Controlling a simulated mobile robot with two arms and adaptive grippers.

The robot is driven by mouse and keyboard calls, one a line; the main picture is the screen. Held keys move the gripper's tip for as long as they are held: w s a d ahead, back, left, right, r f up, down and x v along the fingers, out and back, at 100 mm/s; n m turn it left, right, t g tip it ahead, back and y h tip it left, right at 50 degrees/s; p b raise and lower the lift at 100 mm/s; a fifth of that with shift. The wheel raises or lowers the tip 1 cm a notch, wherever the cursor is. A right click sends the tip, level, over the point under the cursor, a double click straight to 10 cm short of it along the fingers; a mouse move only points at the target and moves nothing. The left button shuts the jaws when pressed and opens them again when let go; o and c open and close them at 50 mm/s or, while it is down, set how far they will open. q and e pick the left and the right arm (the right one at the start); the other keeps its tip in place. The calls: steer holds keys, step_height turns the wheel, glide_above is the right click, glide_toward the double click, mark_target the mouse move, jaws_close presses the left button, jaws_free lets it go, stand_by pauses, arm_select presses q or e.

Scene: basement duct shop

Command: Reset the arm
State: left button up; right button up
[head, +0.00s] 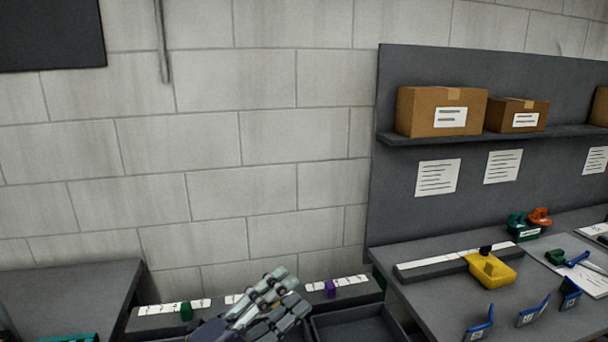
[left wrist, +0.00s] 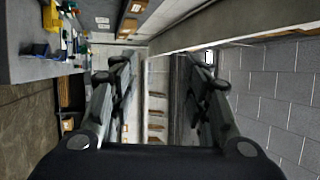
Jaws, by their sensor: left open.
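My left gripper (head: 268,302) shows at the bottom middle of the head view, in front of a low grey rack with labelled strips. In the left wrist view its two fingers (left wrist: 160,85) stand apart with nothing between them. It is open and empty. Beyond the fingers the wrist view shows a room with a wall and shelves, turned on its side. My right gripper is in neither view.
A grey workbench (head: 430,290) at right holds a yellow tool (head: 490,269) and several blue brackets (head: 533,311). Cardboard boxes (head: 441,111) stand on a shelf (head: 470,138) above. Another grey table (head: 65,290) is at left. An empty grey tray (head: 352,328) lies right of my gripper.

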arm_select(q)
steer(key=w+a+f+n+t+y, duration=0.1)
steer(key=a+f+n+t+y, duration=0.2)
steer(key=a+n+y, duration=0.5)
steer(key=w+a+f+n+t+y, duration=0.2)
steer(key=a+n+t+y, duration=0.25)
steer(key=n+y, duration=0.4)
steer(key=s+a+f+n+g+y, duration=0.1)
steer(key=s+a+f+n+g, duration=0.25)
steer(key=f, duration=0.35)
steer(key=s+a+f+n+g+y, duration=0.2)
steer(key=s+a+f+n+g, duration=0.15)
steer(key=f, duration=0.35)
steer(key=s+d+f+n+g+h, duration=0.1)
steer(key=s+f+g, duration=0.5)
steer(key=s, duration=0.4)
steer(key=s+d+f+n+g+h, duration=0.15)
steer(key=s+f+g, duration=0.25)
steer(key=s+f, duration=0.55)
step_height(320, 180, down, 25)
steer(key=s+g, duration=0.2)
steer(key=s+a+f+m, duration=0.1)
steer(key=s+a+f, duration=0.2)
steer(key=s+f, duration=1.2)
steer(key=shift+s+a+f+g, duration=0.15)
steer(key=shift+s+f+g, duration=0.25)
steer(key=shift+s, duration=0.65)
